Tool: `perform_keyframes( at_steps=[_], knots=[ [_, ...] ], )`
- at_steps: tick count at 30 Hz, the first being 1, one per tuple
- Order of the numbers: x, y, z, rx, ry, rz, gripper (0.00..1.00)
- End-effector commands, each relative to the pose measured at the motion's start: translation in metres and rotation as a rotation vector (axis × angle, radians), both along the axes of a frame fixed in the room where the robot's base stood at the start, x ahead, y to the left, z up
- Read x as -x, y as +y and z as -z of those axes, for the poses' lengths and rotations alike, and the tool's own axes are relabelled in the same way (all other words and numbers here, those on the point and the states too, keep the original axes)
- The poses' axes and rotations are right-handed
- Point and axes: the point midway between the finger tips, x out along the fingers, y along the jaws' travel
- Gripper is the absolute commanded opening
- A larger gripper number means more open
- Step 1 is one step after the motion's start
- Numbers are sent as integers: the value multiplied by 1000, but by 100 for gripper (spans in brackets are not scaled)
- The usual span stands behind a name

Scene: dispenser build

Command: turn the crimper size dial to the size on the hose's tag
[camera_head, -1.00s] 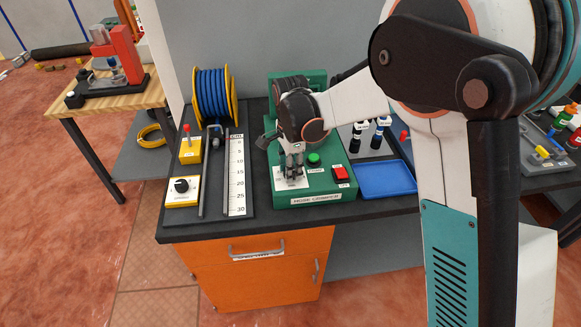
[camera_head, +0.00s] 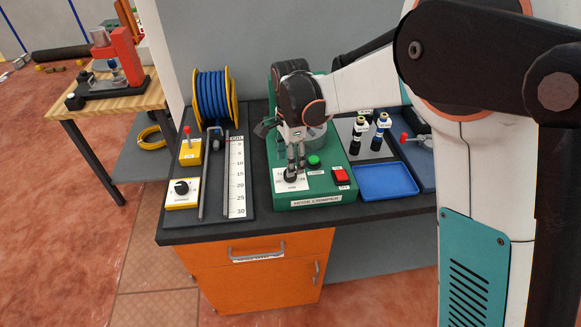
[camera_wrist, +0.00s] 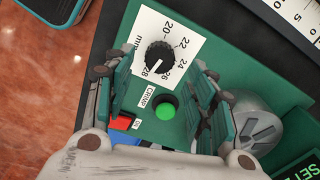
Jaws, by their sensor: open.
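The crimper size dial (camera_wrist: 160,57) is a black ribbed knob on a white plate (camera_wrist: 148,30) marked from 20 to 28 mm in the wrist view. Its white pointer faces about the 28 mark. My gripper (camera_wrist: 159,66) is open, with its fingers on either side of the dial in that view; I cannot tell whether they touch it. In the head view my gripper (camera_head: 292,166) points down at the dial (camera_head: 290,184) on the green hose crimper (camera_head: 320,197). No hose tag can be read.
A green button (camera_wrist: 167,106) and a red switch (camera_wrist: 122,121) sit near the dial. A blue tray (camera_head: 386,181) and black fittings with white labels (camera_head: 381,130) stand right of the crimper. A hose reel (camera_head: 213,97) and ruler (camera_head: 236,178) are left.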

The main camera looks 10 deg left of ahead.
Motion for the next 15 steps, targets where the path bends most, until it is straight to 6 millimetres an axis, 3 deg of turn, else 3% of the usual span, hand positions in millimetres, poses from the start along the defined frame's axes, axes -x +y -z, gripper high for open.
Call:
perform_keyframes(
  at_steps=[7,15],
  knots=[
    [0,0,-50,0,0,0,51],
    [0,0,-75,0,0,0,51]
  ],
)
